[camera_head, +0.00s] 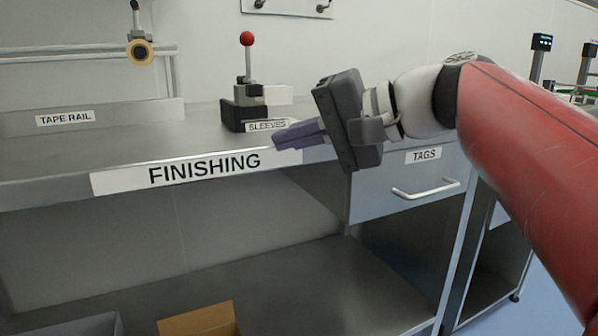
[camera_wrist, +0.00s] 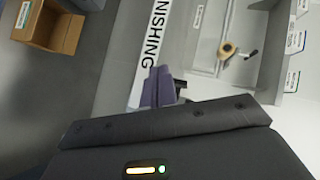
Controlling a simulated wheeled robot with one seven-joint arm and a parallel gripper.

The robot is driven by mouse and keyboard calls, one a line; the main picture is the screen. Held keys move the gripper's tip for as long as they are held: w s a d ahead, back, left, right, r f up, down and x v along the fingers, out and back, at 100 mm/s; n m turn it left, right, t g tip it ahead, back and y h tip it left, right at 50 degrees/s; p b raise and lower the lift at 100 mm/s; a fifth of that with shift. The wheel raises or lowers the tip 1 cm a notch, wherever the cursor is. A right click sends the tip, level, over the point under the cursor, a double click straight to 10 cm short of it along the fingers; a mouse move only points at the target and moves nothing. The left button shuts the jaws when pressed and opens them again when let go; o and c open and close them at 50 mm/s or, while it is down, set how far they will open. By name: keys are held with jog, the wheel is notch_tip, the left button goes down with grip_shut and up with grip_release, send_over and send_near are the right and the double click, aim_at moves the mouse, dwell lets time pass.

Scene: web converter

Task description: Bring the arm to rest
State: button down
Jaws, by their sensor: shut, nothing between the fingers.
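My gripper (camera_head: 284,139) is at the end of my red and white arm, which reaches in from the right in the head view. Its purple-grey fingers point left, in front of the edge of the finishing bench (camera_head: 60,164). The fingers are together and hold nothing. They also show in the wrist view (camera_wrist: 157,88), close beside the bench's label strip. In the head view the gripper partly covers the bench front near the sleeves label (camera_head: 266,126).
A device with a red-knobbed lever (camera_head: 247,92) stands on the bench behind my gripper. A tags drawer (camera_head: 408,187) is shut below my wrist. A tape roll (camera_head: 139,51) hangs at the back left. A cardboard box (camera_head: 200,321) sits on the lower shelf.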

jog(key=s+d+f+h+p, duration=0.2)
jog(key=s+d+f+h, duration=0.2)
jog(key=f, duration=0.4)
jog(key=s+d+f+n+h+p, duration=0.1)
jog(key=s+d+f+h+p, duration=0.1)
jog(key=s+d+f+h, duration=0.2)
jog(key=s+d+f+h+p, duration=0.2)
jog(key=s+d+f+h, duration=0.3)
jog(key=f, duration=0.8)
jog(key=d, duration=0.3)
jog(key=shift+n+p, duration=0.4)
